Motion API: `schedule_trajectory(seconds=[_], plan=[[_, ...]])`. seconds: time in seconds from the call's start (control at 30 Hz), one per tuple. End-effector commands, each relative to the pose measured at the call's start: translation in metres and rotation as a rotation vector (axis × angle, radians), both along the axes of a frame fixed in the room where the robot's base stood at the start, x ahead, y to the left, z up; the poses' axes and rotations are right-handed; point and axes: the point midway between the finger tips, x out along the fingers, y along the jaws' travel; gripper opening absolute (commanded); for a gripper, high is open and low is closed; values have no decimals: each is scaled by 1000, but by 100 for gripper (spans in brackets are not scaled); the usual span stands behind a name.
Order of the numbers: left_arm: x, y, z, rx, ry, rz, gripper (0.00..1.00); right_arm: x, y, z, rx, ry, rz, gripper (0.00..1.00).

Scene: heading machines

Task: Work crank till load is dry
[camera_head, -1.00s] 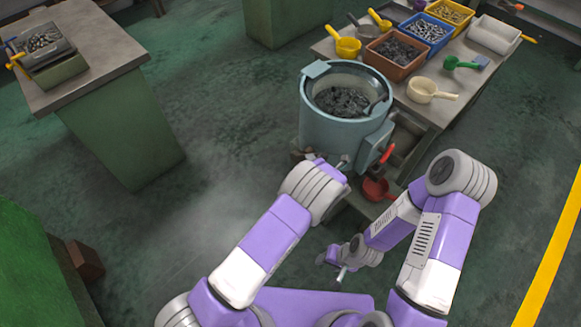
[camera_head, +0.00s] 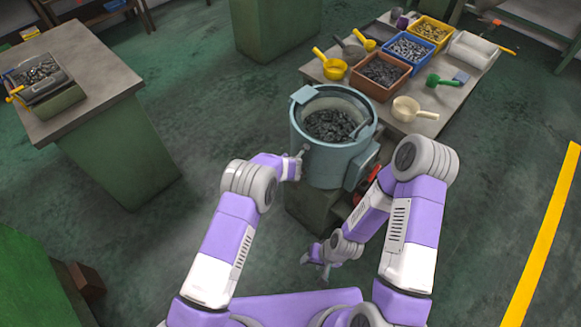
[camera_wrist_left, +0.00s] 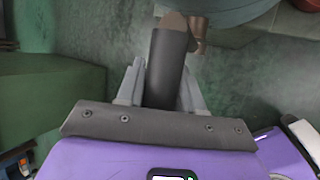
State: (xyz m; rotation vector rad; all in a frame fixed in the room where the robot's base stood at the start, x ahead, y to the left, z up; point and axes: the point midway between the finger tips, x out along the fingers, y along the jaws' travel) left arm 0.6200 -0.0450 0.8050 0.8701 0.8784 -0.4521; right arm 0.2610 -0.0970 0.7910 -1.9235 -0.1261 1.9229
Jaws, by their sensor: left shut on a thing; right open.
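A round blue-grey drum machine (camera_head: 331,160) stands in the middle of the head view. Its open top shows a load of dark metal pieces (camera_head: 331,125); whether they are wet cannot be told. My left gripper (camera_head: 300,163) is at the drum's left side, and the crank is largely hidden there. In the left wrist view, my left gripper (camera_wrist_left: 160,85) is shut on a dark cylindrical crank handle (camera_wrist_left: 167,65), with a brownish metal part at its far end. My right gripper (camera_head: 318,262) is open and empty, low in front of the machine's stand.
A bench (camera_head: 440,100) behind right holds a brown bin (camera_head: 381,72), a blue bin (camera_head: 408,50), a yellow bin (camera_head: 428,32) and several scoops. A red part (camera_head: 368,182) shows at the drum's lower right. A green-sided table (camera_head: 115,140) stands left, with free floor between.

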Motion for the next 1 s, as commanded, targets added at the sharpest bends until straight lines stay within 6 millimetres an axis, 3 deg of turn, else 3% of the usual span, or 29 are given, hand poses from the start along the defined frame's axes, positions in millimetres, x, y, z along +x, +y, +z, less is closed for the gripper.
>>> schedule_trajectory(seconds=[0.53,0.57,0.67,1.0], plan=[[2,4,0,6,-2,1,0,0,0,1,0,0,0,49],[2,4,0,6,-2,1,40,0,0,1,0,0,0,49],[2,4,0,4,-2,1,55,0,0,1,0,0,0,49],[1,3,2,3,-1,0,57,0,0,1,0,0,0,49]])
